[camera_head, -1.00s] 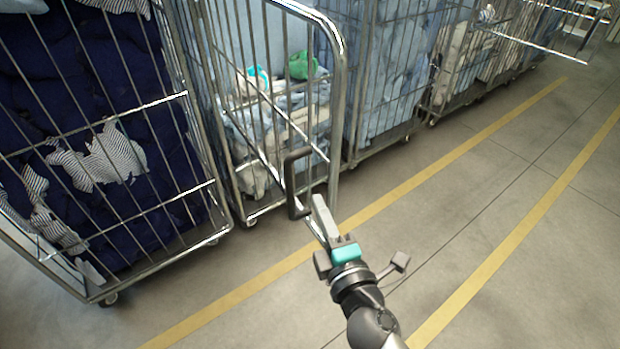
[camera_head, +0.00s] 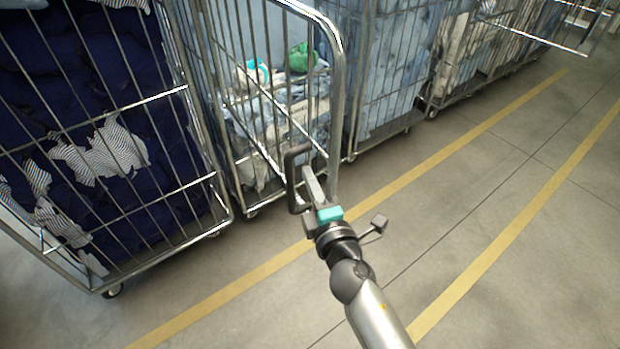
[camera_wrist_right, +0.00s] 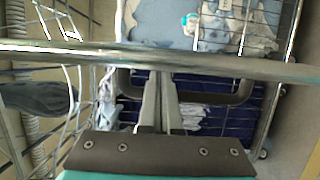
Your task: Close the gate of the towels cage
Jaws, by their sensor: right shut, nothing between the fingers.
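The towels cage (camera_head: 232,120) is a wire cage holding loose light-blue and white cloths. Its gate (camera_head: 338,75), with a rounded silver tube frame, stands at an angle across the cage front. A dark U-shaped handle (camera_head: 292,182) is on the gate. My right gripper (camera_head: 308,172) is shut and empty, its fingertips close beside the handle and gate frame. In the right wrist view, the fingers (camera_wrist_right: 160,80) are together, with the silver tube (camera_wrist_right: 230,66) crossing at their tips and the handle (camera_wrist_right: 243,92) around them. Contact is unclear. My left gripper is out of view.
A cage of dark-blue cloths (camera_head: 70,215) stands close on the left. More filled cages (camera_head: 392,85) stand in a row to the right, and another open gate (camera_head: 545,42) juts out at the far right. The floor (camera_head: 450,220) with yellow lines is clear.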

